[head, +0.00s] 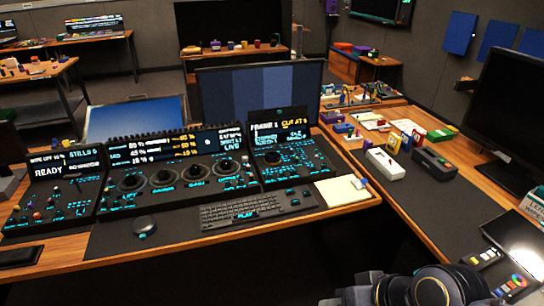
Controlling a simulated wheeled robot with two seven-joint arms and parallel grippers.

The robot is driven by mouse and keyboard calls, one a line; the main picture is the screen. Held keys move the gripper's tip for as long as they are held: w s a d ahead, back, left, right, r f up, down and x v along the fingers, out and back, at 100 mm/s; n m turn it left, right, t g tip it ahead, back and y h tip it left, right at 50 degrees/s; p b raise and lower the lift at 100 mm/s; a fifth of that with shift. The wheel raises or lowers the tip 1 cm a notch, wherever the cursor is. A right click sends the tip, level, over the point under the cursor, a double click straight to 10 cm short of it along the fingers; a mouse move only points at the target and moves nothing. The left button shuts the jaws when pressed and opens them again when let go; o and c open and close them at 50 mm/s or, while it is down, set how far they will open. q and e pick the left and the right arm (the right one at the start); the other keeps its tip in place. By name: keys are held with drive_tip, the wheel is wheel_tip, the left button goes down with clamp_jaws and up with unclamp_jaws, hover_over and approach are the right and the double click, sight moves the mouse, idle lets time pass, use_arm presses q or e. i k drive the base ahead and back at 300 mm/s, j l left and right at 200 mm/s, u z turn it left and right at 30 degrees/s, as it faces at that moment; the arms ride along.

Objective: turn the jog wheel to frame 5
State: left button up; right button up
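The right-hand control panel (300,165) stands at the back of the desk. Its small screen (279,129) shows "FRAME" and "CUT AT"; the digits after them are too small to read surely. A dark round dial (272,158) on this panel's face looks like the jog wheel, among lit cyan keys. Its exact turn cannot be made out. Nothing is seen touching the panel or the dial.
The wide middle panel (180,195) carries several dark round controls. A cream notepad (342,190) is at right. A dark rounded object (433,288) shows at the bottom edge.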

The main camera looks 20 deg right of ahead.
sight(273, 159)
drive_tip(key=i+l+u, duration=0.35)
drive_tip(key=l, duration=0.2)
drive_tip(key=i+l+u, duration=0.2)
drive_tip(key=l, duration=0.15)
drive_tip(key=i+l+u, duration=0.15)
drive_tip(key=l, duration=0.15)
drive_tip(key=i+l+u, duration=0.2)
drive_tip(key=l, duration=0.15)
drive_tip(key=l+u, duration=0.15)
drive_tip(key=l, duration=0.2)
